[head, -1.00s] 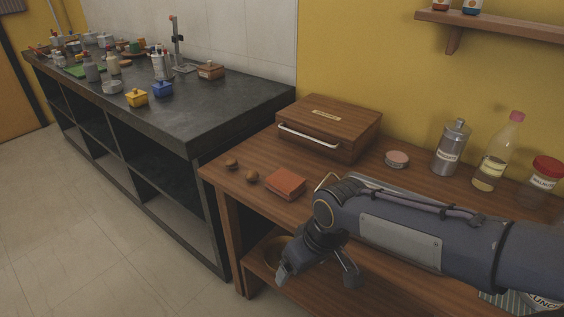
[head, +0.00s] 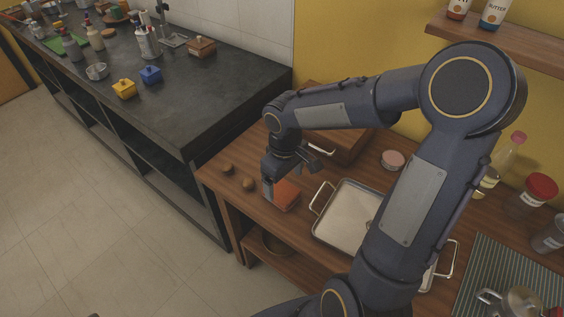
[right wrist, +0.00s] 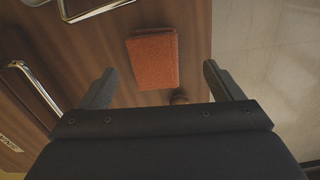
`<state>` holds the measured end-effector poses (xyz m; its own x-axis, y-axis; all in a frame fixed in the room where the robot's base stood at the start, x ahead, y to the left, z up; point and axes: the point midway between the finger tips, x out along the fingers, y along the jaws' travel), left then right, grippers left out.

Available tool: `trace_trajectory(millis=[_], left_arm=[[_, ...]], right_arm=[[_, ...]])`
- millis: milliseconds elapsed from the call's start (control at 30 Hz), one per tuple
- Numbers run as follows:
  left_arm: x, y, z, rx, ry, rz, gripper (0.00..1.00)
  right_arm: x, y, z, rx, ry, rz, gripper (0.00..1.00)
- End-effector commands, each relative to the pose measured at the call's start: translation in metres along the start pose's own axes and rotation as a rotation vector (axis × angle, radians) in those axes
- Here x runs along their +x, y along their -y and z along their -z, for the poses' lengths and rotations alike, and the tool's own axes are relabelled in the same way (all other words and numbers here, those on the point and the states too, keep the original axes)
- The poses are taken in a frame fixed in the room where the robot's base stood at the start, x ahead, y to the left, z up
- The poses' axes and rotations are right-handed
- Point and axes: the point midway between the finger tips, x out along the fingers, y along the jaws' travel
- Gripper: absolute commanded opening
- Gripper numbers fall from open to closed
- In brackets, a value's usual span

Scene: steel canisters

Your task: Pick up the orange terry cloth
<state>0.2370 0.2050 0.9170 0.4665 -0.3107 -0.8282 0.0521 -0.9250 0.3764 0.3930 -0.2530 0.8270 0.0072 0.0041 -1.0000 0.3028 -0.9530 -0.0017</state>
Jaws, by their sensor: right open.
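The orange terry cloth (head: 287,195) lies folded on the wooden table near its front left edge. In the right wrist view the cloth (right wrist: 153,60) lies ahead of and between my two fingers, flat on the wood. My right gripper (head: 284,178) is open and empty, pointing down above the cloth, and its finger hides part of it in the head view. In the right wrist view the open right gripper (right wrist: 158,74) has a finger on each side of the cloth, with gaps at both sides. I cannot tell the exact height. My left gripper is not in view.
A wooden box (head: 338,146) with a handle stands behind, partly hidden by my arm. Bottles and jars (head: 538,190) stand farther right.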

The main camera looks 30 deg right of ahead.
Motion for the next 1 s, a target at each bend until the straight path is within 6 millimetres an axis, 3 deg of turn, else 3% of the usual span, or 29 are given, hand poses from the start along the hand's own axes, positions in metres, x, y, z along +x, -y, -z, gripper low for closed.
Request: trace_trajectory(millis=[33,133,633,967,1000], left_arm=[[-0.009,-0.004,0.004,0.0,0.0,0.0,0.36],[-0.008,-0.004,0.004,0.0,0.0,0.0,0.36],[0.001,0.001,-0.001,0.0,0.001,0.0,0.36],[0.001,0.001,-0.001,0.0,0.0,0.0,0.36],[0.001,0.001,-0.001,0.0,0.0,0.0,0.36]], right_arm=[[-0.006,-0.001,0.003,-0.008,0.008,0.002,0.86],[0.002,-0.001,0.005,-0.015,0.013,0.002,0.86],[0.069,-0.001,0.012,-0.016,0.013,0.002,0.86],[0.075,-0.002,0.012,-0.015,0.01,0.0,0.86],[0.075,-0.002,0.012,-0.015,0.01,0.0,0.82]])
